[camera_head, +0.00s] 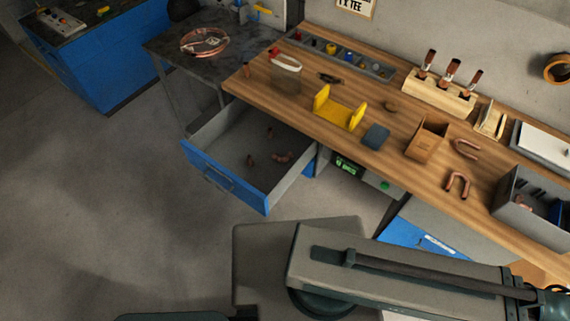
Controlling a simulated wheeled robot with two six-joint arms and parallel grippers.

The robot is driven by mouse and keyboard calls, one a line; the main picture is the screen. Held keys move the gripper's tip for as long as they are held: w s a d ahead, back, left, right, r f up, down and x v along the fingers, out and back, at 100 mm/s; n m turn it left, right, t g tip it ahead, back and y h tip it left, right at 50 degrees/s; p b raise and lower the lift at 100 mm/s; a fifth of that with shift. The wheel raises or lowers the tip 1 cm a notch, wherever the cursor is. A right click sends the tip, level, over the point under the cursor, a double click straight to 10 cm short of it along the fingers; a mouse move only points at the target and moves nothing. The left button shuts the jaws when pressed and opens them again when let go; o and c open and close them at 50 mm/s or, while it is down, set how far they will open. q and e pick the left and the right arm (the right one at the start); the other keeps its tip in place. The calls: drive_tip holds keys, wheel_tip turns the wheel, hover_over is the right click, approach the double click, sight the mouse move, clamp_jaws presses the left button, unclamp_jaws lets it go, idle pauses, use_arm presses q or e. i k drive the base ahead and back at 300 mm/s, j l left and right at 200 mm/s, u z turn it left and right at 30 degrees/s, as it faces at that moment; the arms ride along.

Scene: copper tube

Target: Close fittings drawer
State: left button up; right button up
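The fittings drawer (222,181) is pulled out from under the left end of the wooden workbench. It has a blue front with a handle and grey inner walls. Neither of my grippers shows in this view. A grey and dark green part of my own body fills the bottom right, apart from the drawer.
The workbench (300,107) holds a yellow bracket (338,108), a cardboard box (426,137), U-shaped copper tubes (458,184) and a grey bin (529,197). A dark side table (222,61) with a copper coil stands behind the drawer. The floor (100,215) before the drawer is clear.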

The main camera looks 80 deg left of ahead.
sight(220, 148)
drive_tip(key=u, duration=3.65)
